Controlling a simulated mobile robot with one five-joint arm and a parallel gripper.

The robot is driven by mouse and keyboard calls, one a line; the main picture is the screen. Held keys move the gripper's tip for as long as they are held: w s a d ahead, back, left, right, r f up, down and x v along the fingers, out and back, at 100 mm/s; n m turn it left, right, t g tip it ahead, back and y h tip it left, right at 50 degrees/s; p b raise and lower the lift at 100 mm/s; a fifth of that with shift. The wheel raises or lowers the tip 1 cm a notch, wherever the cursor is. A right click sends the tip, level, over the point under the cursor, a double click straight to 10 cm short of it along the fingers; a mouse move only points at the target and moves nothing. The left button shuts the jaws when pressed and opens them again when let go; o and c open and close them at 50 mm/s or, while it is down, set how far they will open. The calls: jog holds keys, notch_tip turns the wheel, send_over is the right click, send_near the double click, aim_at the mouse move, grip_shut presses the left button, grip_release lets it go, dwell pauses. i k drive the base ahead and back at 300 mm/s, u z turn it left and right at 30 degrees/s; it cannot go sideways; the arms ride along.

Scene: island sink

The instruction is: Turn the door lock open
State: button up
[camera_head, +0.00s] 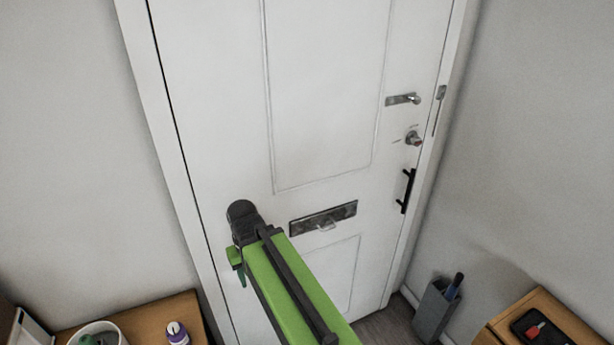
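The white door (320,95) fills the middle of the view and is closed in its frame. My green and black arm reaches up from the bottom, left of and lower than the lock in the picture. My gripper (238,266) seems to be the small green part at the arm's far end, mostly hidden; its fingers cannot be made out. Nothing of mine touches the lock.
A metal letter slot (323,218) is in the door's middle. At the lower left, a wooden surface (150,318) holds a white pot and a purple bottle. At the lower right stand a grey bin (434,310) and a wooden cabinet (550,310). The space before the lock looks clear.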

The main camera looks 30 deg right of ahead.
aim_at(416, 141)
jog(key=z, duration=4.2)
jog(key=i, duration=0.05)
jog(key=u, duration=2.7)
